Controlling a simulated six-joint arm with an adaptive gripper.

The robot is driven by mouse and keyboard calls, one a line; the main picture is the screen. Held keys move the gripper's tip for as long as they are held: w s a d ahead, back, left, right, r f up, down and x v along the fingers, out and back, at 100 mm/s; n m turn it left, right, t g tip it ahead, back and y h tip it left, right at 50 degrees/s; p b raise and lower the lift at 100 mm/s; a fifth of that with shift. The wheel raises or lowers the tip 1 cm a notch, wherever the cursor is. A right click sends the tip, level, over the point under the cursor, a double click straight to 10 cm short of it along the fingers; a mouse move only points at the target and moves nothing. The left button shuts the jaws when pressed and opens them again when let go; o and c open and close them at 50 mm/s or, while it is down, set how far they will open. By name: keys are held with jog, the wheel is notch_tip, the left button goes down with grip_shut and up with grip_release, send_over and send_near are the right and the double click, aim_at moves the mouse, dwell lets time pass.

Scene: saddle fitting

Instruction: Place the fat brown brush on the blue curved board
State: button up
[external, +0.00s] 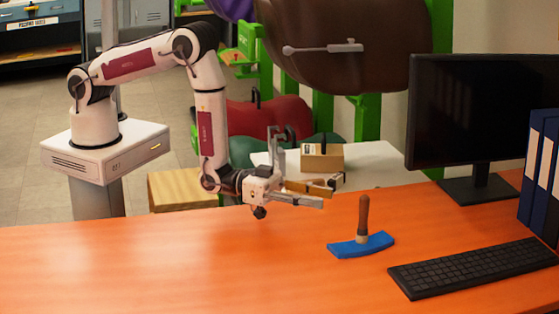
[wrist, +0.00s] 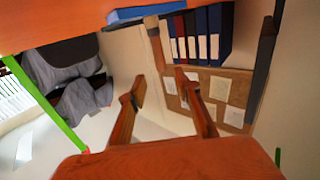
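The fat brown brush (external: 364,214) stands upright on the blue curved board (external: 344,250) on the orange table, its pale lower end on the board and its brown handle up. The wrist view is turned over: the brush (wrist: 156,48) points down from the blue board (wrist: 125,16) at the top edge. My gripper (external: 326,196) is above the table, to the left of the brush and apart from it. In the wrist view its two fingers (wrist: 160,84) are spread, with nothing between them. The exact contact under the brush is too small to see.
A black keyboard (external: 474,266) lies right of the board, with a monitor (external: 482,115) behind it and blue binders (external: 541,170) at the right edge. A small cardboard box (external: 322,157) sits on a white surface behind my gripper. The table's left side is clear.

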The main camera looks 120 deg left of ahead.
dwell(0.4)
notch_tip(320, 180, up, 13)
jog(key=g, duration=0.3)
jog(key=s+d+r+g+h, duration=0.1)
jog(key=s+d+r+g, duration=0.15)
jog(key=s+r, duration=0.75)
jog(key=s+r+g, duration=0.2)
jog(key=s+g, duration=0.5)
jog(key=s, duration=2.9)
jog(key=shift+s+r+m, duration=0.25)
jog(key=shift+s+m, duration=0.1)
jog(key=shift+m, duration=0.05)
jog(key=shift+a, duration=0.1)
